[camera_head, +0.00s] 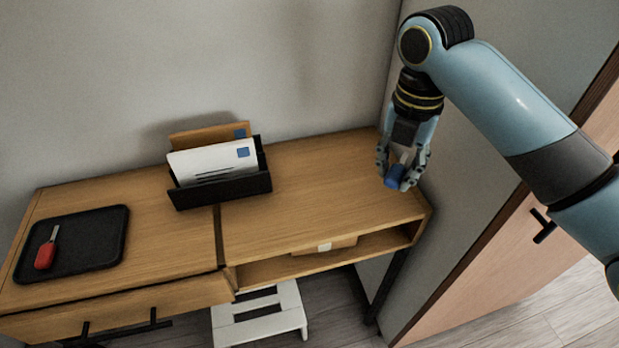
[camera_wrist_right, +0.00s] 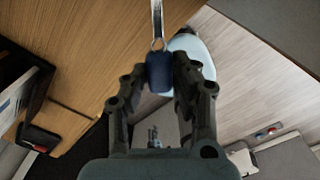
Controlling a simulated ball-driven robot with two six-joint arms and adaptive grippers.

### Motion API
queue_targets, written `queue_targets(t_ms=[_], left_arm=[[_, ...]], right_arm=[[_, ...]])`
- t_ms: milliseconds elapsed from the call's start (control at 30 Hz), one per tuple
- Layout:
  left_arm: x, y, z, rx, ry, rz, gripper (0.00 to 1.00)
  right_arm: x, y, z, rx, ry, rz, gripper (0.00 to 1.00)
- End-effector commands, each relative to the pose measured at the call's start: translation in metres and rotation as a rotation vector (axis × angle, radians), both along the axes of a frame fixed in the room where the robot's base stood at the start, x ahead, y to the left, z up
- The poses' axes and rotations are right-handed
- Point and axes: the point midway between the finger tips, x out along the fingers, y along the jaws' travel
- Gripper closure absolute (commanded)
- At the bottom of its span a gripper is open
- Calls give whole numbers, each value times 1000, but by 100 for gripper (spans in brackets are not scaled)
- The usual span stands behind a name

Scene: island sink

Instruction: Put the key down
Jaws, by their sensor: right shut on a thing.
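My right gripper (camera_head: 403,178) is shut on a key with a blue handle (camera_head: 395,176), near the right end of the wooden console table (camera_head: 310,185). The wrist view shows my right gripper (camera_wrist_right: 160,75) with its fingers on both sides of the blue handle (camera_wrist_right: 160,72). The key's metal shaft (camera_wrist_right: 157,20) points away from the gripper. I cannot tell how high it is above the tabletop. A second key with a red handle (camera_head: 45,256) lies on a black tray (camera_head: 95,252) at the table's left end. My left gripper is out of view.
A black letter holder (camera_head: 225,188) with envelopes (camera_head: 212,160) stands at the table's back middle. The tabletop right of it is bare. Below are an open shelf (camera_head: 380,245), a drawer (camera_head: 120,307) and a white step stool (camera_head: 260,315). A wooden door (camera_head: 500,260) is at right.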

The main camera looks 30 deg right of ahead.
Motion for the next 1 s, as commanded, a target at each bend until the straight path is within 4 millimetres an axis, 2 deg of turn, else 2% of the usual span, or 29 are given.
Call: queue_targets(t_ms=[200, 400, 500, 633, 833, 1000], left_arm=[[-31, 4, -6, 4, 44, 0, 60], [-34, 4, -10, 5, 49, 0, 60], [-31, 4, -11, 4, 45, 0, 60], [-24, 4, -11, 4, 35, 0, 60], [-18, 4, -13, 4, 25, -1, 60], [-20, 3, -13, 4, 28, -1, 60]], right_arm=[[46, 27, -30, 8, 0, 0, 100], [83, 46, -56, 4, 0, 2, 100], [93, 50, -62, 1, 0, 1, 100], [95, 52, -70, 1, 2, 2, 100], [95, 52, -100, 1, 3, 2, 100], [96, 52, -105, 1, -1, 2, 100]])
